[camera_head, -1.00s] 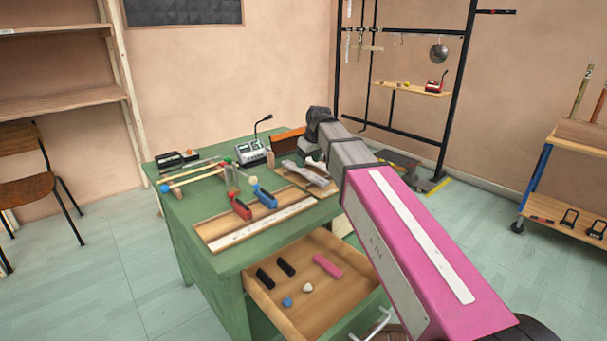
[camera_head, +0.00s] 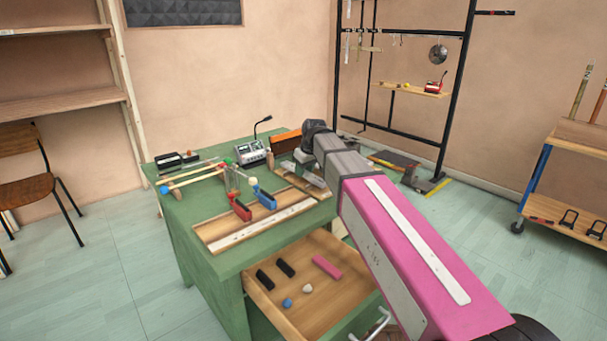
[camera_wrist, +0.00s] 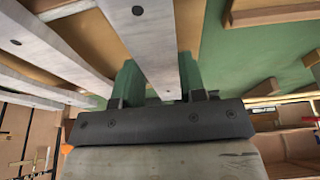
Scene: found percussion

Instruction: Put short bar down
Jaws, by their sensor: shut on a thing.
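The short bar (camera_wrist: 150,45) is a pale grey metal bar with a dark hole near each visible end. In the wrist view it runs up the picture between the fingers of my gripper (camera_wrist: 158,80), which is shut on it. Other pale bars (camera_wrist: 55,52) lie to its left over a brown wooden surface. I cannot tell whether the held bar touches anything beneath. In the head view my arm hides the gripper, and pale bar pieces (camera_head: 309,174) show just left of the wrist, above the green table (camera_head: 185,215).
A control box with a microphone (camera_head: 250,153) stands at the back. An open drawer (camera_head: 345,302) holds small items below the table's front.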

